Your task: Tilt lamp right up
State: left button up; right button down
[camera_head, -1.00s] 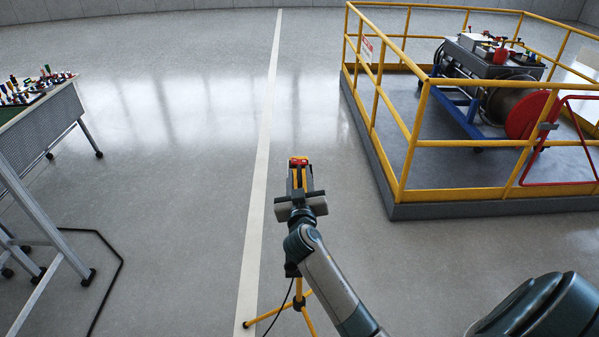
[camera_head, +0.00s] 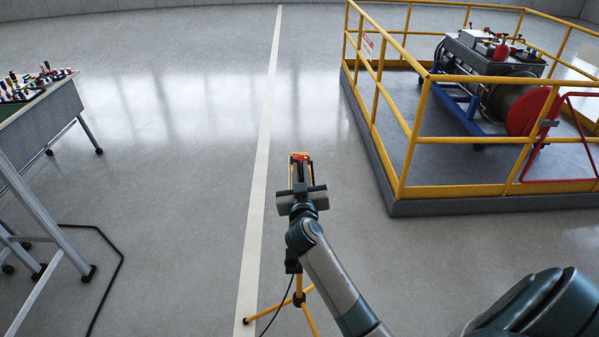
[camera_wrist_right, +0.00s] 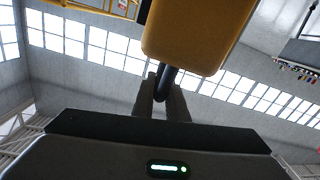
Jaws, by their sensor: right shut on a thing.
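The work lamp stands on a tripod with yellow legs (camera_head: 299,300), beside the white floor line. The top of its yellow and red lamp head (camera_head: 300,157) shows just beyond my right gripper (camera_head: 300,178). In the right wrist view the yellow lamp head (camera_wrist_right: 198,32) fills the upper middle. A black bar-like handle (camera_wrist_right: 166,78) comes down from it between the fingers of my right gripper (camera_wrist_right: 162,92), which is shut on it. My wrist and arm hide most of the lamp in the head view, so its exact tilt is hard to tell. My left gripper is out of view.
A yellow railing (camera_head: 470,190) encloses a platform with a machine and red reel (camera_head: 527,112) at right. A table (camera_head: 45,120) with small colourful items stands at left. A thin black cable (camera_head: 278,314) hangs by the tripod. The floor ahead is clear.

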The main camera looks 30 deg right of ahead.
jog(key=shift+s+d+f+m+b, duration=0.15)
jog(key=shift+s+d+m+b, duration=0.2)
jog(key=shift+d+m+b, duration=0.2)
jog(key=shift+s+d+f+m+b, duration=0.15)
jog(key=shift+s+d+m+b, duration=0.15)
jog(key=shift+d+m+b, duration=0.2)
jog(key=s+d+f+m+b, duration=0.2)
jog(key=s+d+f+m, duration=0.1)
jog(key=d+m, duration=0.2)
jog(key=shift+s+d+f+m, duration=0.2)
jog(key=shift+m, duration=0.65)
jog(key=shift+f, duration=0.1)
jog(key=c, duration=1.8)
grip_release()
jog(key=shift+s+d, duration=0.1)
jog(key=shift+d, duration=0.05)
